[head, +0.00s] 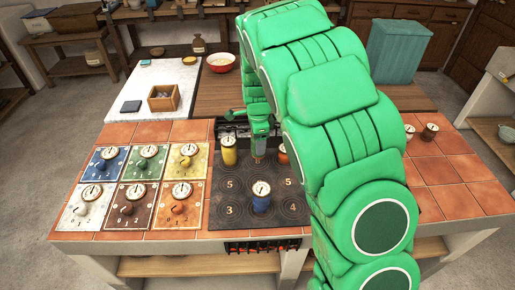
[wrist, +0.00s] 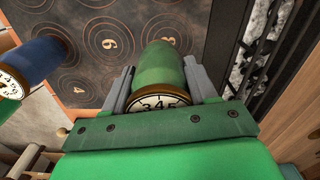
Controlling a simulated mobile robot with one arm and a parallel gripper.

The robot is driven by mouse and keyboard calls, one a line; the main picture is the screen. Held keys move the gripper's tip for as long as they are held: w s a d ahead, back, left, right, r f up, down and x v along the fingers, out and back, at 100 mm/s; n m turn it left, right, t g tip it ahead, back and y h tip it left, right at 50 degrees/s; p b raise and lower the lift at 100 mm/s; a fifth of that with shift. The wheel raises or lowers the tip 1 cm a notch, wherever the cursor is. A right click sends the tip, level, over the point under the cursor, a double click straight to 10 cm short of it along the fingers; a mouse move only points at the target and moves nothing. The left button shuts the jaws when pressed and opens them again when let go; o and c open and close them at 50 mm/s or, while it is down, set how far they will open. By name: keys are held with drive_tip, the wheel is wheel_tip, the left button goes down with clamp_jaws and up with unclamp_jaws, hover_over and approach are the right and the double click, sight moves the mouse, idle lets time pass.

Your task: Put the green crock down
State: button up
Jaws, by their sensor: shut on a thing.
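The green crock (wrist: 160,70) has a dial on its brass-rimmed lid and sits between the grey fingers of my gripper (wrist: 157,88) in the wrist view. My gripper is shut on it. Beyond the crock is the dark hob plate (wrist: 190,18) with numbered rings. I cannot tell whether the crock's base touches the plate.
On the hob stand a yellow crock (head: 229,155), a blue crock (head: 262,203) and a partly hidden orange crock (head: 282,155). Several coloured dial tiles (head: 140,190) lie left. A red bowl (head: 221,62) and wooden box (head: 164,98) are behind. Front rings 3 and 4 look bare.

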drive_tip(key=shift+w+a+f, duration=0.1)
drive_tip(key=shift+w+f, duration=0.55)
drive_tip(key=shift+f, duration=1.6)
drive_tip(key=shift+f, duration=0.1)
drive_tip(key=o, duration=1.3)
drive_tip(key=shift+o, duration=0.2)
wheel_tip(320, 180, up, 11)
drive_tip(key=shift+r, duration=0.6)
